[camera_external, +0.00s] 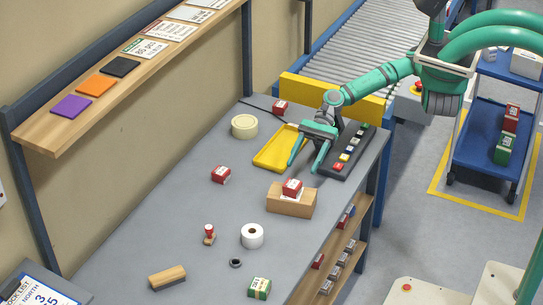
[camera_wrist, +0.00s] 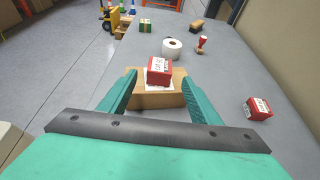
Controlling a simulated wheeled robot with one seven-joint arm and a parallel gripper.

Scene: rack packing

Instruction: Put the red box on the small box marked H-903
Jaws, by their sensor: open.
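A red box (camera_external: 292,188) with a white label rests on top of a small brown cardboard box (camera_external: 290,204) on the grey bench. In the wrist view the red box (camera_wrist: 159,71) sits upright over a white label on the cardboard box (camera_wrist: 172,99). No marking such as H-903 is readable. My gripper (camera_external: 304,168) is open and empty, just behind and above the red box in the outside view. In the wrist view the red box appears between the fingers of my gripper (camera_wrist: 157,74), beyond them. Another red box (camera_external: 221,174) lies on the bench at left; it also shows in the wrist view (camera_wrist: 257,108).
A third red box (camera_external: 280,107) is at the back. A yellow tray (camera_external: 271,158) and a black tray of coloured pieces (camera_external: 338,170) lie near my gripper. A tape roll (camera_external: 244,127), white roll (camera_external: 252,236), stamp (camera_external: 209,235) and green box (camera_external: 259,288) stand around. The left bench is mostly clear.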

